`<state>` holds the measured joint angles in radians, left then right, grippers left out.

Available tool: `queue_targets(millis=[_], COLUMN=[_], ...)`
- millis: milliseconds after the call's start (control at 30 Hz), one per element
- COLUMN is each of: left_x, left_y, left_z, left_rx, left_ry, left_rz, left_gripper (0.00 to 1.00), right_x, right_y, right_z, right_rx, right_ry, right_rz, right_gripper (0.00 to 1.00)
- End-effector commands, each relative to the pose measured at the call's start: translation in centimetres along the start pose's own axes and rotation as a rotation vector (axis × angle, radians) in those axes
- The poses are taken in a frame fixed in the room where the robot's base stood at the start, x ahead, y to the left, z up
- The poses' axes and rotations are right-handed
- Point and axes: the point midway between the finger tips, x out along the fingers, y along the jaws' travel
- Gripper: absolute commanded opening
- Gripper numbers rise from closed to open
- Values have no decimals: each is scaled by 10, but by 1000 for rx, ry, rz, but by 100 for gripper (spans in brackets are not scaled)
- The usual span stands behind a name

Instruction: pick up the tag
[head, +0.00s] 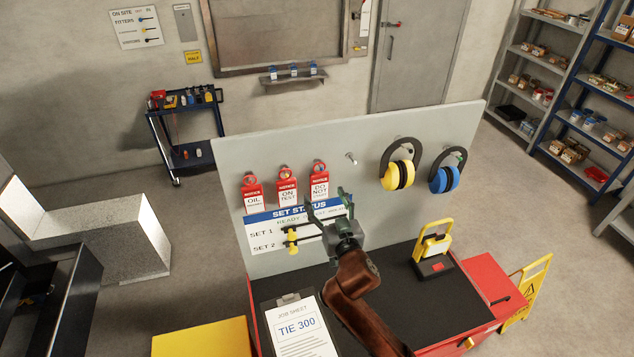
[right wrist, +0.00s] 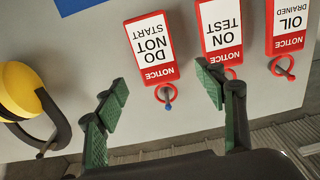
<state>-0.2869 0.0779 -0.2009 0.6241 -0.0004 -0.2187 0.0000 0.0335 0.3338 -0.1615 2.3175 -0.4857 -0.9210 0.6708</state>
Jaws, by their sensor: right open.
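Three red-and-white tags hang by red rings in a row on the grey board (head: 240,165): OIL DRAINED (head: 253,195), ON TEST (head: 287,192) and DO NOT START (head: 320,187). The right wrist view shows them upside down: DO NOT START (right wrist: 150,48), ON TEST (right wrist: 221,32), OIL DRAINED (right wrist: 291,25). My right gripper (head: 320,216) is open and empty in front of the board, just below the tags in the head view. In the right wrist view, the DO NOT START tag appears between its green fingers (right wrist: 165,88), apart from them. My left gripper is out of view.
A set status panel (head: 270,240) is below the tags, partly hidden by my gripper. Yellow ear defenders (head: 397,175) and blue ones (head: 445,179) hang right of an empty peg (head: 351,158). A clipboard (head: 300,325) and a yellow-handled device (head: 434,245) are on the bench.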

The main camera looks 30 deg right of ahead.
Motion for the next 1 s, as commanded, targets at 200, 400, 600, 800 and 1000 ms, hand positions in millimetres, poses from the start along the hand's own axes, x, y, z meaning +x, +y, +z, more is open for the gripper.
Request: queue_targets(millis=[200, 400, 600, 800, 1000], left_x=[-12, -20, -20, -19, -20], left_y=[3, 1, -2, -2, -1], left_z=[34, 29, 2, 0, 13], left_rx=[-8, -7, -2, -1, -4], left_ry=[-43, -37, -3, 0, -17], left_rz=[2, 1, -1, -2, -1], left_gripper=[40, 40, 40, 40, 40], right_x=[25, 52, 59, 58, 58], right_y=[3, 5, 5, 5, 5], right_z=[2, 5, 6, 7, 7], right_rx=[-4, -4, -1, -1, -1], right_ry=[-2, -1, 0, -1, -1], right_rz=[1, 2, 2, 2, 2], right_gripper=[64, 64, 64, 59, 45])
